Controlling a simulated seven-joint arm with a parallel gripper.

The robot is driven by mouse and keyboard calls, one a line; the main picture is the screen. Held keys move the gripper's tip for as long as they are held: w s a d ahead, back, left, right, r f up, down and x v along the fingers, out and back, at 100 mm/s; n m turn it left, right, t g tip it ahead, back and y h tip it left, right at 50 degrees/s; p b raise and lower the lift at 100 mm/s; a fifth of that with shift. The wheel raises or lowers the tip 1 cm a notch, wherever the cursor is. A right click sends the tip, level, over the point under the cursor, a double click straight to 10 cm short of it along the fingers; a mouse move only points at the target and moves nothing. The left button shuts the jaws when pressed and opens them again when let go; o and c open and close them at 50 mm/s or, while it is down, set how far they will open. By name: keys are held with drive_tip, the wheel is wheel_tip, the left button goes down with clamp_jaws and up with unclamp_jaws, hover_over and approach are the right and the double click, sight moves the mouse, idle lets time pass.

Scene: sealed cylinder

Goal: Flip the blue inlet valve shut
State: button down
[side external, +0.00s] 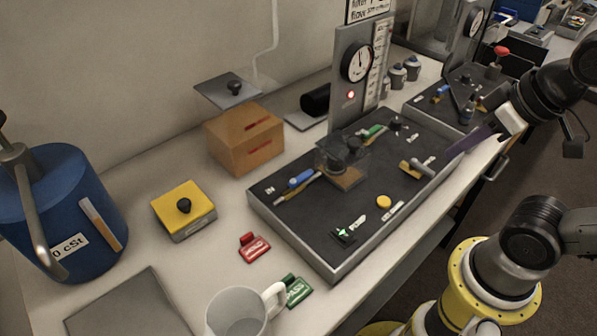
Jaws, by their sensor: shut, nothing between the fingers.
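The blue inlet valve (300,179) is a small blue handle on a thin pipe at the left part of the dark panel (290,215), beside the letters "IN". Its handle appears to lie roughly along the pipe. My gripper (452,153) is at the right, over the panel's right edge, well apart from the blue valve. Its long, thin purplish fingers point down and left. It is shut and holds nothing. A green valve handle (374,130) is on the pipe farther back, past a clear box (342,160).
The panel also bears a tan T-handle (411,170), a yellow button (384,201) and a gauge post (352,85).

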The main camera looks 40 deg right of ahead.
drive_tip(key=w+a+r+m+g, duration=0.1)
drive_tip(key=w+r, duration=0.1)
drive_tip(key=r, duration=0.3)
drive_tip(key=w+a+r+g, duration=0.1)
drive_tip(key=w+r+g, duration=0.15)
drive_tip(key=r, duration=0.25)
drive_tip(key=w+a+r+g, duration=0.2)
drive_tip(key=w+a, duration=0.1)
drive_tip(key=w, duration=0.6)
drive_tip(key=w+a+f+g, duration=0.1)
drive_tip(key=w+a+f, duration=0.1)
drive_tip(key=w, duration=0.3)
drive_tip(key=w+a+f+g, duration=0.2)
drive_tip(key=w+a, duration=0.1)
drive_tip(key=w, duration=0.2)
drive_tip(key=n+g, duration=0.1)
drive_tip(key=g, duration=0.1)
approach(301, 178)
drive_tip(key=w+d+r, duration=0.2)
drive_tip(key=w, duration=0.1)
drive_tip(key=shift+a+t, duration=0.15)
drive_tip(key=shift+t, duration=0.1)
drive_tip(key=x, duration=1)
